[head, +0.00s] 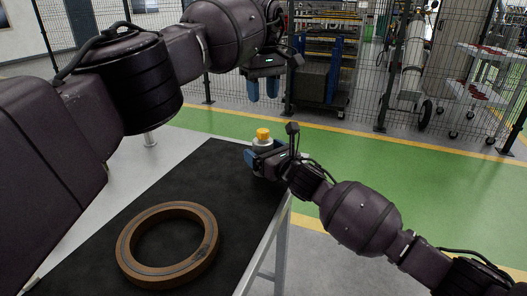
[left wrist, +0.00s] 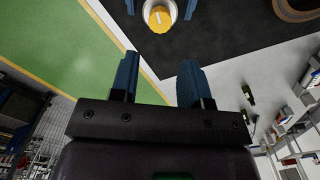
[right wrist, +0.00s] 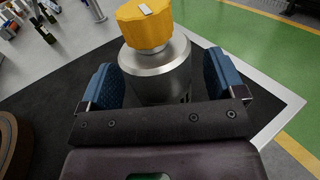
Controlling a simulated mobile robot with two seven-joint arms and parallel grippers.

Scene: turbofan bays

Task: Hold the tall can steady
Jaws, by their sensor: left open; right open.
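The tall can (head: 262,142) is a silver metal cylinder with a yellow cap, upright near the table's far right corner. In the right wrist view the can (right wrist: 158,66) stands between the two blue fingers of my right gripper (right wrist: 165,85). Those fingers are open, with gaps visible beside the can. My left gripper (head: 263,88) is open and empty, high above the table with its fingers pointing down. In the left wrist view the can's yellow cap (left wrist: 160,17) shows at the top, beyond my left fingers (left wrist: 160,82). My right gripper hides the can's lower part in the head view.
A brown ring (head: 128,244) lies on the black table mat (head: 205,172), left of the can. The table's right edge runs close beside the can. Green floor (head: 440,160) and a wire fence (head: 240,90) lie beyond. The mat between ring and can is clear.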

